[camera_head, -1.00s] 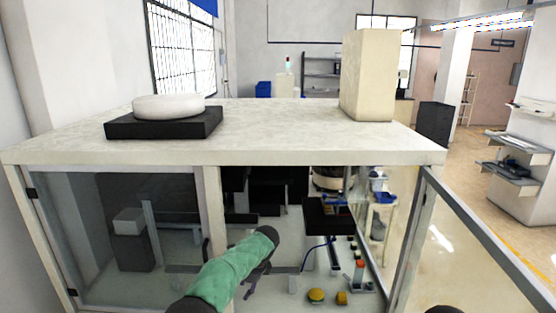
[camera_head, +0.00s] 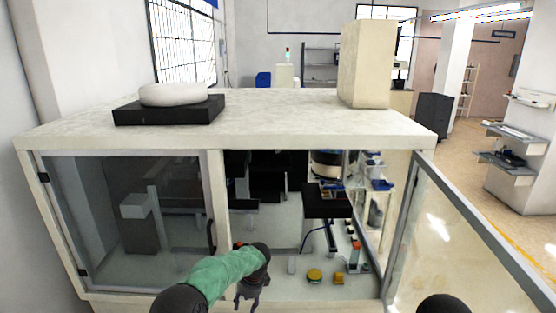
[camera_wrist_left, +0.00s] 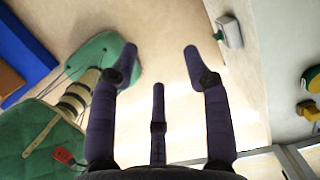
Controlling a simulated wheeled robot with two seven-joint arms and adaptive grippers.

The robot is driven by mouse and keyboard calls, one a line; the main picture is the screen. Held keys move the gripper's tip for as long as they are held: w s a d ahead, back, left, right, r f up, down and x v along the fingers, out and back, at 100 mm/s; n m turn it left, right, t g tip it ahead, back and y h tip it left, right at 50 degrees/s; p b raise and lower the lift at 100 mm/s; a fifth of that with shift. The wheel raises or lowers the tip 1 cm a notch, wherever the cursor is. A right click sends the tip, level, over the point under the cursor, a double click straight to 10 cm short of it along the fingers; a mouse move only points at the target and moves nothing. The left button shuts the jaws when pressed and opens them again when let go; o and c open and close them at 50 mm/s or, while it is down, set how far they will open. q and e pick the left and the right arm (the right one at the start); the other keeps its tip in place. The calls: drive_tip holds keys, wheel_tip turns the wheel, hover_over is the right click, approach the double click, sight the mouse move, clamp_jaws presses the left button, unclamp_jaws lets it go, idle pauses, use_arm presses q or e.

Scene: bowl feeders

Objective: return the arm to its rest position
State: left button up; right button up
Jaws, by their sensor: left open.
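My left arm, in a green sleeve, comes in from the bottom left in the head view. Its left gripper (camera_head: 248,298) hangs with fingers down at the front edge of the open enclosure, partly hidden by the wrist. In the left wrist view the left gripper (camera_wrist_left: 160,58) has its dark fingers spread wide, with nothing between them. Pale floor lies beyond the fingertips. My right gripper is not in view; only a dark rounded part shows at the bottom right of the head view.
The glass-walled enclosure (camera_head: 270,140) stands ahead, its right door (camera_head: 440,240) swung open. The frame post left of the opening is close to my arm. The floor at the right is clear.

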use_arm(q)
drive_tip(key=s+d+f+n+g+h, duration=0.1)
drive_tip(key=s+f+n+h, duration=0.3)
drive_tip(key=s+f, duration=0.5)
drive_tip(key=s+d+f+n+h, duration=0.1)
drive_tip(key=s+d+f+n, duration=0.1)
drive_tip(key=s+f+n, duration=0.5)
drive_tip(key=s+a+f+n, duration=0.1)
drive_tip(key=s+n, duration=0.4)
drive_tip(key=s, duration=0.6)
drive_tip(key=s+a+f+n+t+h+b, duration=0.1)
drive_tip(key=s+f+n, duration=0.2)
drive_tip(key=s, duration=0.8)
drive_tip(key=shift+f+n+h, duration=0.25)
drive_tip(key=shift+n+h, duration=0.05)
drive_tip(key=shift+n, duration=0.7)
